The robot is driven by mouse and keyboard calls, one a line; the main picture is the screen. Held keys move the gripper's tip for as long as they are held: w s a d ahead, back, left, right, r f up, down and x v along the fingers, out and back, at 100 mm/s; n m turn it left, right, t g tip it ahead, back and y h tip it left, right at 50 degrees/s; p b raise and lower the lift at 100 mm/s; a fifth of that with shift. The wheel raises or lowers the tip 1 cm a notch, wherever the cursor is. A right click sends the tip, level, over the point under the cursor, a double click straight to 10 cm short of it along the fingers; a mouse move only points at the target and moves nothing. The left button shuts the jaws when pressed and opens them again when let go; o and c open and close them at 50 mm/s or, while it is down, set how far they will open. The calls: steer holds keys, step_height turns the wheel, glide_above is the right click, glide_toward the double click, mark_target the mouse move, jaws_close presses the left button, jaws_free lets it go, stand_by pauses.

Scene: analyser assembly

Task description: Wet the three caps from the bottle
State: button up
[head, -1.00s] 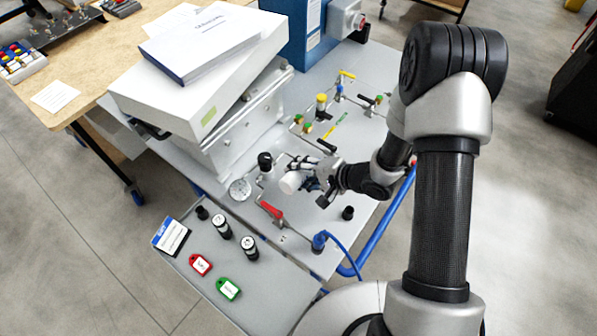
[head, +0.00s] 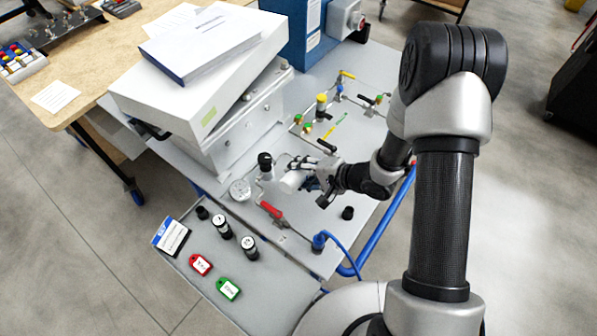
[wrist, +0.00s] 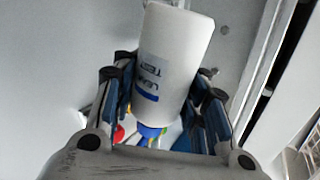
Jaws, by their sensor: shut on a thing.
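My gripper (head: 313,178) is shut on a white bottle (head: 293,182) and holds it over the panel, tilted well over in the head view. In the wrist view the bottle (wrist: 172,60) sits between the fingers, its printed label partly showing; its nozzle is not clear. A black cap-like piece (head: 347,213) stands on the panel to the lower right. Which pieces are the three caps I cannot tell for sure.
A grey tray (head: 255,285) in front holds black-bodied parts (head: 221,228), a red tag (head: 200,264), a green tag (head: 228,288) and a blue-white card (head: 170,236). A red-handled valve (head: 271,210) and thin tubing cross the panel. A white box with books (head: 190,95) rises behind left.

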steer(key=shift+r+p, duration=2.55)
steer(key=shift+p, duration=0.1)
steer(key=shift+f, duration=0.1)
